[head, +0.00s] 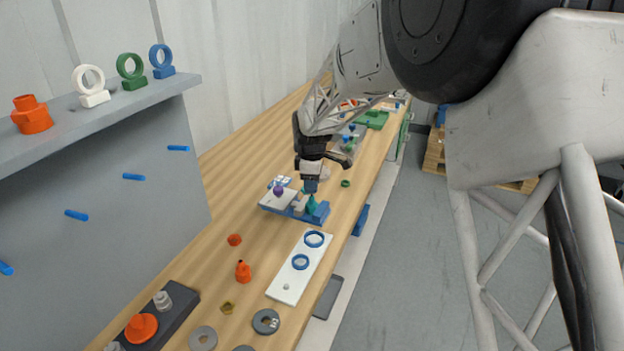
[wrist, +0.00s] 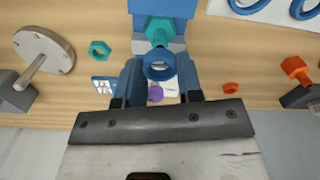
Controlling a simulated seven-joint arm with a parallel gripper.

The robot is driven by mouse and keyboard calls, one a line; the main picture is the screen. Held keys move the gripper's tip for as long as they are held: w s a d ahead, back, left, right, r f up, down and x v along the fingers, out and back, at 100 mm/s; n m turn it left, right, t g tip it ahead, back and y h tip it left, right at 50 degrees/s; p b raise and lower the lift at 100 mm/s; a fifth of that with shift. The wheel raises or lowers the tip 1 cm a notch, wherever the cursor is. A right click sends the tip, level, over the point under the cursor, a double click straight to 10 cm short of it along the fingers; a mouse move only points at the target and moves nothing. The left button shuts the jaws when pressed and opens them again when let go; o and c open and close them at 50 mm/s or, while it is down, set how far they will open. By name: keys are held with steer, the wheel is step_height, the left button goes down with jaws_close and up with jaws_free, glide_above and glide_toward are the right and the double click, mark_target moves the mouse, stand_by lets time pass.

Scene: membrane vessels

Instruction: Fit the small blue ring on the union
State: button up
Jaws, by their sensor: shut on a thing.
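The small blue ring (wrist: 160,66) is held between the blue fingertips of my gripper (wrist: 160,74) in the wrist view. The union (wrist: 160,30) is teal and stands in a blue holder (wrist: 163,6), just beyond the ring. The ring overlaps the union's near end in that view; I cannot tell whether it touches or surrounds it. In the head view my gripper (head: 310,188) points down right above the union (head: 311,204), which sits on a blue fixture (head: 318,215). The held ring is hidden there.
A white plate (head: 281,293) with two larger blue rings (head: 314,239) (head: 300,261) lies nearer on the bench. A purple part (head: 278,190) is on the fixture's left side. A green nut (head: 346,183) is to the right. Orange fittings (head: 243,272) and grey washers lie in front.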

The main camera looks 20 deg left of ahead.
mark_target(312, 196)
steer(key=shift+f, duration=2.5)
steer(key=o, duration=1)
steer(key=shift+c, duration=0.2)
steer(key=shift+r, duration=0.1)
steer(key=shift+r, duration=3.8)
